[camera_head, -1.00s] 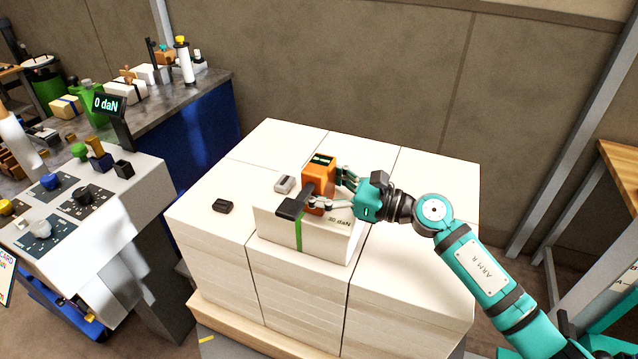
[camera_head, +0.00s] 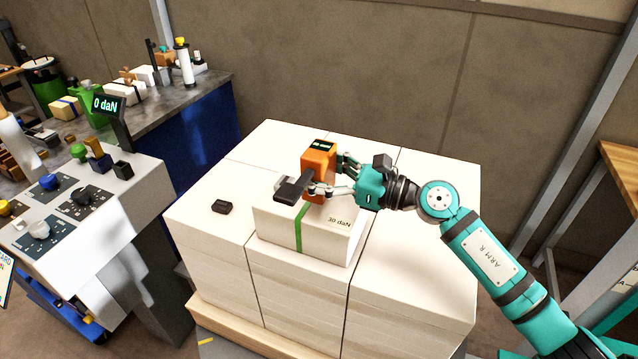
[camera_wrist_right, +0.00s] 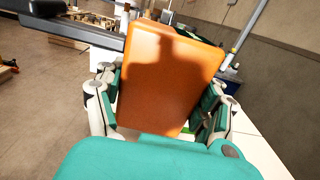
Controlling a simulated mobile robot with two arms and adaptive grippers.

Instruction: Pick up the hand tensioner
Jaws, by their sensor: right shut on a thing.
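The hand tensioner (camera_head: 318,159) is an orange block with a small dark display on top and a dark handle (camera_head: 293,189) reaching to the left. My right gripper (camera_head: 333,177) is shut on its orange body, above the white ream pack with a green strap. In the right wrist view the orange body (camera_wrist_right: 168,80) fills the space between the two fingers, and the dark handle shows at the upper left. Whether its underside is clear of the pack is hard to tell. My left gripper is not in view.
The strapped pack (camera_head: 327,237), marked 30 daN, sits on a pallet stack of white reams (camera_head: 205,253). A control console (camera_head: 130,195) with a 0 daN display stands left.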

